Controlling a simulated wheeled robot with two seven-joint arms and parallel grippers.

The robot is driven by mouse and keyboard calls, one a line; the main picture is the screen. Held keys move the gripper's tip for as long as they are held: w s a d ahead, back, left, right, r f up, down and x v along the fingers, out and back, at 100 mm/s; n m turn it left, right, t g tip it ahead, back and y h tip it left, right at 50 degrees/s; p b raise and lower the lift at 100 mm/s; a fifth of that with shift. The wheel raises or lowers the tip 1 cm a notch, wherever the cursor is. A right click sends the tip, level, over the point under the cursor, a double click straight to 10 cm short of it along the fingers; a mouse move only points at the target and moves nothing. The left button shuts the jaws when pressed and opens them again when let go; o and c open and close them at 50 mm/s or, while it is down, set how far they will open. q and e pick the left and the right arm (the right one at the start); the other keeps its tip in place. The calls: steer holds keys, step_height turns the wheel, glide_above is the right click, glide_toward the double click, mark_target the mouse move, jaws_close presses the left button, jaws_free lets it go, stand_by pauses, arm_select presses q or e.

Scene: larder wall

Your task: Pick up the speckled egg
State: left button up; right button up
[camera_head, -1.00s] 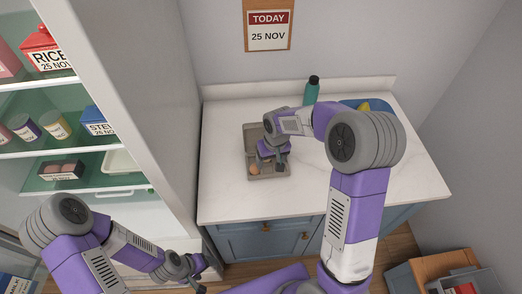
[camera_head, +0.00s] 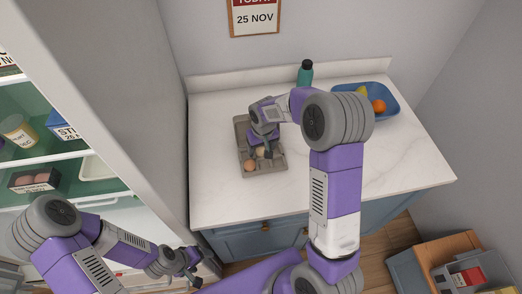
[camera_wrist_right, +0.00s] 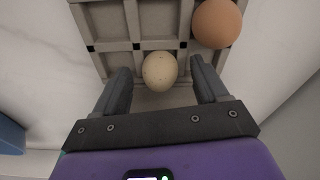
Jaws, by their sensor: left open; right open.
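The speckled egg (camera_wrist_right: 160,71) is pale cream with small dark specks and sits in a compartment of the grey egg carton (camera_wrist_right: 108,20). A plain brown egg (camera_wrist_right: 217,23) sits in a compartment further right in the wrist view. In the head view the carton (camera_head: 243,155) lies on the counter, and the brown egg (camera_head: 249,165) shows near its front left. My right gripper (camera_wrist_right: 161,73) is open above the carton, with one finger on each side of the speckled egg. My left gripper (camera_head: 193,270) is open and empty, low at the fridge's front.
The pale marble counter (camera_head: 340,165) is clear right of the carton. A teal bottle (camera_head: 305,75) and a blue fruit tray (camera_head: 394,101) stand at the back. The open fridge with shelves (camera_head: 70,150) is on the left. Wooden furniture with a grey bin (camera_head: 470,275) stands lower right.

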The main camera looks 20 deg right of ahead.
steer(key=c, duration=1.1)
steer(key=shift+c, duration=0.2)
